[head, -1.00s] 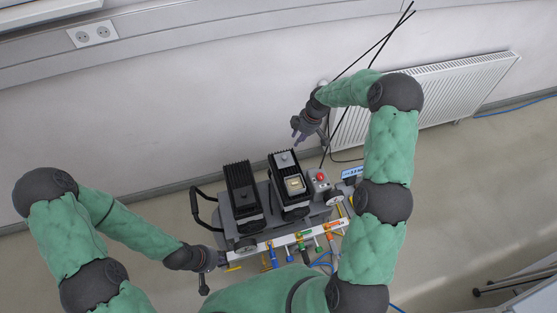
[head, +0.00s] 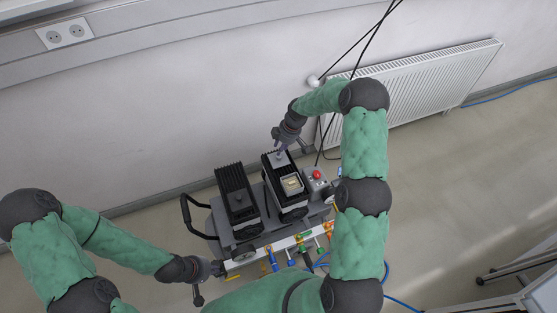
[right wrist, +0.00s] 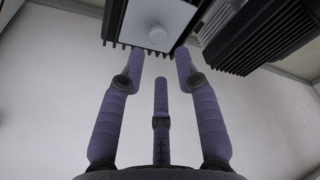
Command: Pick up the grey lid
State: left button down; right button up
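The grey lid (head: 275,162) lies at the far end of the right black ribbed box (head: 292,208). In the right wrist view the lid (right wrist: 137,20) is a pale plate with a small round knob (right wrist: 157,34). My right gripper (head: 281,151) is just above the lid in the head view, partly covering it. In the wrist view its fingers (right wrist: 157,62) are spread and empty, with the knob ahead between the two outer fingertips. My left gripper (head: 208,282) is low at the left, beside the cart's front edge and away from the lid; its finger opening is unclear.
A second black ribbed box (head: 236,195) stands to the left on the grey cart. A square light-coloured part (head: 291,184) sits nearer on the right box. A red button box (head: 316,178) is to its right. A radiator (head: 430,80) is on the wall behind.

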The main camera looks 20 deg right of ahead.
aim_at(279, 158)
jog(key=x, duration=0.1)
jog(key=b+x, duration=0.1)
jog(key=x, duration=0.1)
jog(key=s+x, duration=0.1)
jog(key=x, duration=0.1)
jog(key=shift+w+d+f, duration=0.1)
jog(key=shift+d+f, duration=0.1)
jog(key=shift+d, duration=0.05)
grip_shut()
